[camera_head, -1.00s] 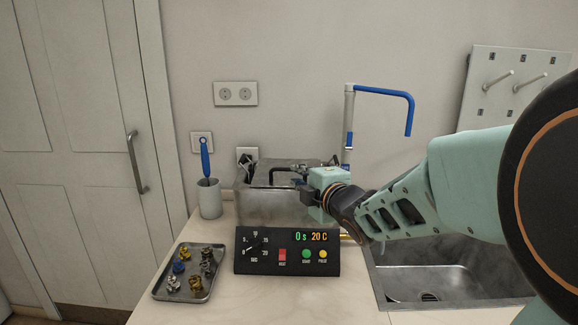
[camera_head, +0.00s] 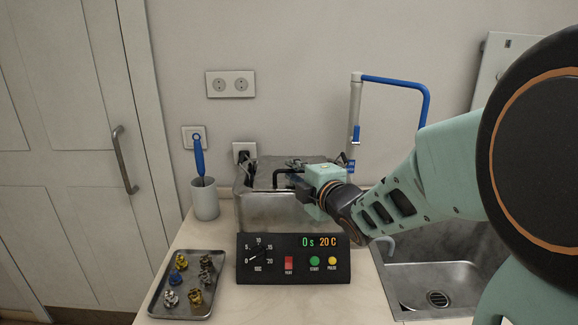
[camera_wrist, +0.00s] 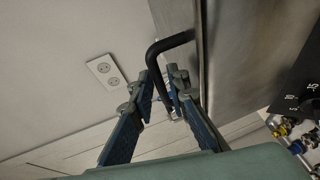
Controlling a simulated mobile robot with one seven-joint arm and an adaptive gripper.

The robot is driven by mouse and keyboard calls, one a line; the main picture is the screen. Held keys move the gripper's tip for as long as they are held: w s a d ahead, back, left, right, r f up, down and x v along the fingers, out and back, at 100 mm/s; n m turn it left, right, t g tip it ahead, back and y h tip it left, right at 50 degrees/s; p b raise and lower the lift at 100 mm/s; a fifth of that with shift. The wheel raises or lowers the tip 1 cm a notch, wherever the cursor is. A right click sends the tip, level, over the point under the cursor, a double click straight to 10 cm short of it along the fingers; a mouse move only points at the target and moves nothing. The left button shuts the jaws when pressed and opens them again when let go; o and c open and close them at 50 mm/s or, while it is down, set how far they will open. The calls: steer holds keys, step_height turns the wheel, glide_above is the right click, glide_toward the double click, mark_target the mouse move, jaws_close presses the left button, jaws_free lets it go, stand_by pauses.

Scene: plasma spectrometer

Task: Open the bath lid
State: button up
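The bath (camera_head: 265,212) is a metal box behind a black control panel (camera_head: 293,262). Its lid (camera_head: 262,166) looks closed on top. The lid has a black bent handle (camera_head: 285,171), also seen in the wrist view (camera_wrist: 171,43). My gripper (camera_head: 302,183) is at the handle from the right. In the wrist view, its two blue fingers (camera_wrist: 160,80) stand apart on either side of the handle, with a gap visible. Whether a finger touches the handle cannot be told. The gripper body hides the right part of the lid.
A cup with a blue-handled brush (camera_head: 204,200) stands left of the bath. A metal tray (camera_head: 186,309) with several small parts lies front left. A tap with a blue spout (camera_head: 355,120) and a sink (camera_head: 420,285) are on the right. A wall socket (camera_head: 230,84) is behind.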

steer(key=shift+w, duration=0.15)
jaws_close()
stand_by(0.4)
